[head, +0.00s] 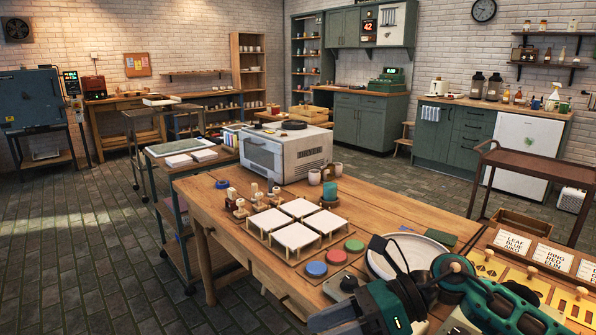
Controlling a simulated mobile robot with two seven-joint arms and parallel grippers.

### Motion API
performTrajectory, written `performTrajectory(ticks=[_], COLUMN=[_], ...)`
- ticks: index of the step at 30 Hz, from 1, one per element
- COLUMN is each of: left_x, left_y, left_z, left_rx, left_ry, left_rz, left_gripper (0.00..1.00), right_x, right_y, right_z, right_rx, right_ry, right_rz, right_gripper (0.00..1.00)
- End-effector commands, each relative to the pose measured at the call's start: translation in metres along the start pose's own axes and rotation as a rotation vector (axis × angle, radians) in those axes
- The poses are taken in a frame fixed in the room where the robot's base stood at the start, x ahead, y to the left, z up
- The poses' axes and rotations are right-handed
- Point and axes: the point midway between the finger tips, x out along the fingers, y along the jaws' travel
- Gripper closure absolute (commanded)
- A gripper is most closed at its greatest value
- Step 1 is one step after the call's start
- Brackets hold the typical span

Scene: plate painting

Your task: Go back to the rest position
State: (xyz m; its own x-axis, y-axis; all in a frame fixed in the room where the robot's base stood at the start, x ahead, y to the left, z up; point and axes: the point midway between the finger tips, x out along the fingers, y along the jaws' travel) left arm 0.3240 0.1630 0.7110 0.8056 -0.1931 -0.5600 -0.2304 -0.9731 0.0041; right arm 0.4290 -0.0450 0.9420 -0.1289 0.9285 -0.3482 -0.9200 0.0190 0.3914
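A teal and dark arm of mine (510,305) comes in from the lower right, over the front of the wooden table (400,205). What looks like its black gripper (390,256) is in front of the left part of a large round white plate (422,250). The arm and gripper parts overlap, so I cannot tell whether the fingers are open or shut. I see nothing held. My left gripper does not show clearly in the head view.
Blue (316,269), red (336,256) and green (354,245) discs lie left of the plate. Several white square tiles (296,237) stand on small wooden stands. Wooden stamps (240,208), cups (314,177) and a white oven (285,155) are behind. Lettered cards (512,241) stand right.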

Motion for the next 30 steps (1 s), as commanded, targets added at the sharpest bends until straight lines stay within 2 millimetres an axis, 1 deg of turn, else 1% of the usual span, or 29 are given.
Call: performTrajectory(ticks=[1, 3, 5, 6, 8, 11, 12, 14, 15, 17, 18, 20, 21, 24, 25, 26, 27, 30], left_x=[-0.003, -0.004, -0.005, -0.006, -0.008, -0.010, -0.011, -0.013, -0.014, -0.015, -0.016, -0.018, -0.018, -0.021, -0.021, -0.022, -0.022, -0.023], left_y=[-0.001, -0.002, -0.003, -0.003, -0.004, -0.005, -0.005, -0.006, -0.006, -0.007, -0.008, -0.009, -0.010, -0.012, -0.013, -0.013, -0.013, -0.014], left_z=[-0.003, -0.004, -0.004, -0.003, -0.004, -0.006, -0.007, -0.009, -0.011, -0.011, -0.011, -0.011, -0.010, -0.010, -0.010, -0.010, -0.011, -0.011], left_rx=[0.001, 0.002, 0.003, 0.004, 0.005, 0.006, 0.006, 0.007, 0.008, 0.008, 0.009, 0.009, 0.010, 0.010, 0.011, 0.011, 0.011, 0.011], left_ry=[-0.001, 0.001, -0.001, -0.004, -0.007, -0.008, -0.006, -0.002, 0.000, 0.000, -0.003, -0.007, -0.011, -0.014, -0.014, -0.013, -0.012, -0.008], left_rz=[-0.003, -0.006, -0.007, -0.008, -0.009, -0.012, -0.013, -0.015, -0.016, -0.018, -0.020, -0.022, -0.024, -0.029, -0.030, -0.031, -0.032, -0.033], left_gripper=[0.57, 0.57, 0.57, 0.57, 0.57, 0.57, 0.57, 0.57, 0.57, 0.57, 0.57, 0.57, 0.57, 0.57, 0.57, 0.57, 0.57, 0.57], right_x=[0.012, 0.020, 0.021, 0.019, 0.013, -0.002, -0.009, -0.019, -0.025, -0.033, -0.037, -0.041, -0.043, -0.042, -0.041, -0.040, -0.039, -0.036], right_y=[0.010, 0.016, 0.017, 0.015, 0.010, -0.005, -0.012, -0.022, -0.028, -0.034, -0.036, -0.035, -0.031, -0.015, -0.009, -0.003, 0.003, 0.015], right_z=[0.010, 0.024, 0.034, 0.037, 0.039, 0.029, 0.019, -0.002, -0.019, -0.051, -0.075, -0.114, -0.140, -0.199, -0.213, -0.226, -0.239, -0.261], right_rx=[0.109, 0.275, 0.431, 0.541, 0.714, 1.018, 1.144, 1.336, 1.469, 1.666, 1.800, 1.994, 2.117, 2.379, 2.440, -2.409, -2.355, -2.267], right_ry=[-0.133, -0.320, -0.478, -0.579, -0.730, -0.972, -1.067, -1.206, -1.298, -1.434, -1.524, -1.654, -1.736, -1.913, -1.956, 1.924, 1.875, 1.797], right_rz=[0.033, 0.068, 0.094, 0.109, 0.131, 0.161, 0.170, 0.179, 0.184, 0.186, 0.185, 0.181, 0.175, 0.158, 0.150, -0.140, -0.127, -0.107], right_gripper=[0.37, 0.37, 0.37, 0.37, 0.37, 0.37, 0.37, 0.37, 0.37, 0.37, 0.37, 0.37, 0.37, 0.37, 0.37, 0.37, 0.37, 0.37])
